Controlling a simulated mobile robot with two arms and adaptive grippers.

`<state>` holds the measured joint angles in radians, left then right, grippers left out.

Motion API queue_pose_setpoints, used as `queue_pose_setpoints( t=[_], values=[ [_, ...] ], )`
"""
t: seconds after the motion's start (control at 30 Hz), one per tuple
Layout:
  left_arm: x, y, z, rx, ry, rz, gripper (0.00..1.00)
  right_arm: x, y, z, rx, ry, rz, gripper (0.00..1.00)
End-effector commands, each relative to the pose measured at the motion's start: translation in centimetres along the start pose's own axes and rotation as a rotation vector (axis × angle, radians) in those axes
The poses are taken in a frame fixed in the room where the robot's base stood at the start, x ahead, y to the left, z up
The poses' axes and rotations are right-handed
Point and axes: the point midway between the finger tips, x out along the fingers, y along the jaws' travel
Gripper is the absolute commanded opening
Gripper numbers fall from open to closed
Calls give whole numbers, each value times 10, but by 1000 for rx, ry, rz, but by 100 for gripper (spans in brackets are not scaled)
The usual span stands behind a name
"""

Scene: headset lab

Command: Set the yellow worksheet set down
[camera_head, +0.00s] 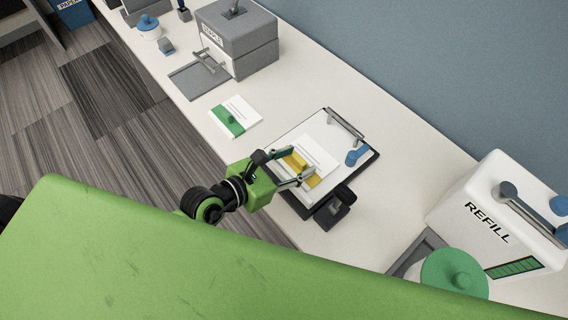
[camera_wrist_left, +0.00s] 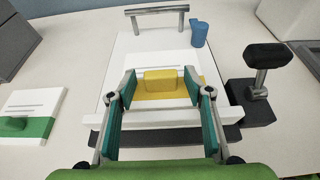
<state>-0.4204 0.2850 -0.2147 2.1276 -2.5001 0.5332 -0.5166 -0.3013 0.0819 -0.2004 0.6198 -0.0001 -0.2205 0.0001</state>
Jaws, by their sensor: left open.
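The yellow worksheet set (camera_head: 317,160) is a white sheet stack with a yellow band and a raised yellow block. It lies on the clipboard (camera_head: 289,133), which has a metal bar clamp at its far end. In the left wrist view the yellow block (camera_wrist_left: 172,81) sits between the fingers of my left gripper (camera_wrist_left: 160,84), with gaps at the sides. My left gripper (camera_head: 296,166) is open over the near part of the clipboard. Its fingers hide part of the yellow band. My right gripper is not in view.
A blue piece (camera_head: 357,155) stands on the clipboard's right side. A green-banded sheet set (camera_head: 236,115) lies to the left. A grey STAPLE box (camera_head: 238,45) and a white REFILL box (camera_head: 497,215) flank the area.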

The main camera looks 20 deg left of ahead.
Motion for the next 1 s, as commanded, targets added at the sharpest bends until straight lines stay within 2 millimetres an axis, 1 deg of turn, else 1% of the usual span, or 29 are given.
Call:
queue_pose_setpoints(
  t=[0.17,0.4,0.6,0.8,1.0],
  values=[
    [-21,0,-2,1,2,1,47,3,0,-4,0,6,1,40],
    [-68,0,-2,2,4,-1,47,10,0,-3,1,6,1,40],
    [-99,0,-2,1,3,0,47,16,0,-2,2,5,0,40],
    [-116,0,0,0,0,0,47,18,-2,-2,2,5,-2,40],
    [-120,0,1,1,0,0,47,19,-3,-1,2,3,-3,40]
  ],
)
